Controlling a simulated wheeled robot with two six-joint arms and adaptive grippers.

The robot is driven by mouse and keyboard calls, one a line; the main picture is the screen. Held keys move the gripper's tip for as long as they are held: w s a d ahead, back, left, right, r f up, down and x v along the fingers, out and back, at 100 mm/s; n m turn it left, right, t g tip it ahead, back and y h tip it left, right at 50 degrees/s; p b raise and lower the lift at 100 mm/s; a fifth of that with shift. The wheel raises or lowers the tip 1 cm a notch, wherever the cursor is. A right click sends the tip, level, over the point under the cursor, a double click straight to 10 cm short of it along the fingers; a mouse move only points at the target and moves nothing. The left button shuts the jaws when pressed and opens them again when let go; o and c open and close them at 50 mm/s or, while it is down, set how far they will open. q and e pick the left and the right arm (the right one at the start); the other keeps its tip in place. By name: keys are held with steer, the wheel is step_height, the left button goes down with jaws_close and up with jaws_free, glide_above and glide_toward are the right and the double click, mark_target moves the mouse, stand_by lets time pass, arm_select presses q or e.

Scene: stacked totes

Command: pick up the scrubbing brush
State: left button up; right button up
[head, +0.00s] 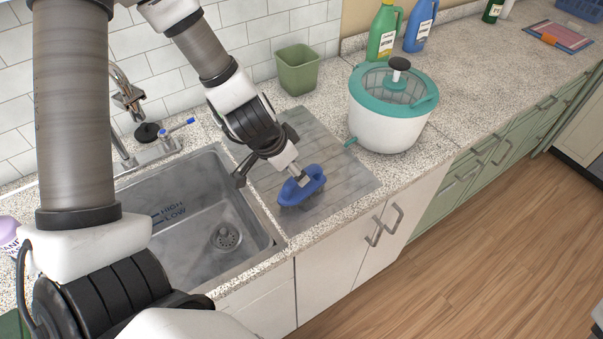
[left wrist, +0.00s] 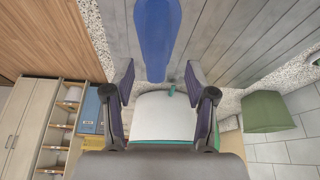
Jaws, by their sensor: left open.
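The scrubbing brush (head: 302,187) is blue and lies on the grey ribbed drainboard (head: 345,170), right of the sink. It also shows as a long blue shape in the left wrist view (left wrist: 158,35), running down toward the space between the fingers. My left gripper (head: 271,171) is open and close to the brush, with one finger on the sink side and the other by the brush. In the left wrist view its fingers (left wrist: 159,78) stand apart on either side of the brush's near end. I cannot tell whether they touch it. My right gripper is out of view.
The metal sink (head: 190,215) lies left of the drainboard, with a faucet (head: 125,95) behind it. A white and teal salad spinner (head: 388,117) stands at the drainboard's right. A green pot (head: 298,72) stands behind. Green and blue bottles (head: 384,32) are farther back.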

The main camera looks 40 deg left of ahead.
arm_select(q)
steer(key=b+x, duration=0.2)
steer(key=x, duration=0.1)
steer(key=b+x, duration=0.1)
steer(key=b, duration=0.1)
steer(key=shift+w+d+f, duration=0.15)
steer(key=shift+d+f, duration=0.1)
steer(key=shift+d, duration=0.1)
steer(key=shift+w+f, duration=0.2)
steer(key=shift+w+a, duration=0.1)
steer(key=shift+w, duration=0.05)
steer(key=shift+r, duration=0.15)
jaws_close()
